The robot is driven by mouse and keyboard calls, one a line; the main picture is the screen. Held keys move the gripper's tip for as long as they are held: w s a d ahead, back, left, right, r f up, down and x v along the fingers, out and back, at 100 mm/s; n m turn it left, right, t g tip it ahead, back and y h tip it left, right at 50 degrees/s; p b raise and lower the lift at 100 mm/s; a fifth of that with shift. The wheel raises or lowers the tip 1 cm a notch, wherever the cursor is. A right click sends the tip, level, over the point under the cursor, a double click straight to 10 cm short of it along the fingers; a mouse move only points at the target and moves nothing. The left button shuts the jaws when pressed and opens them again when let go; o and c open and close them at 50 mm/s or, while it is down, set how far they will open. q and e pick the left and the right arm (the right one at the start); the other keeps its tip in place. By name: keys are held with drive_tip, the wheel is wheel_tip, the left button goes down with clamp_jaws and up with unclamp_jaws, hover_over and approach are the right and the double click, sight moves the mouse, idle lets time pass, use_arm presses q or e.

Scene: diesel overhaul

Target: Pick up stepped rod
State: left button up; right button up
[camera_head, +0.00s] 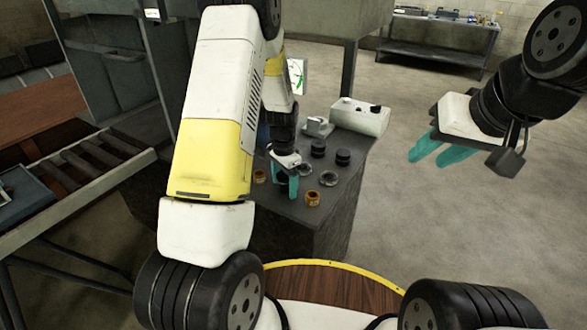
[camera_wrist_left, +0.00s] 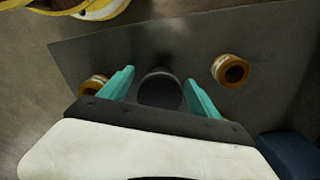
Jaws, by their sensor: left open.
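My left gripper (camera_head: 285,188) points down over the dark bench top, its two teal fingers open. In the left wrist view, a dark round-topped piece (camera_wrist_left: 160,90), seen end-on, stands between the open fingers (camera_wrist_left: 159,77). It looks like the stepped rod, but its steps cannot be made out from above. Gaps show on both sides, so the fingers are around it, not closed on it. In the head view this piece is mostly hidden by the fingers. My right gripper (camera_head: 432,158) is open and empty over the floor at the right.
Brass-coloured rings stand near the left gripper, one in front (camera_head: 312,198) and one left (camera_head: 260,176). Two black cylinders (camera_head: 343,157), metal parts (camera_head: 328,179) and a white box-like unit (camera_head: 360,116) are farther back. A roller conveyor (camera_head: 85,165) is at left.

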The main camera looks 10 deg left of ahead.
use_arm(q)
drive_tip(key=c, duration=1.4)
drive_tip(key=shift+r, duration=0.1)
drive_tip(key=shift+c, duration=0.2)
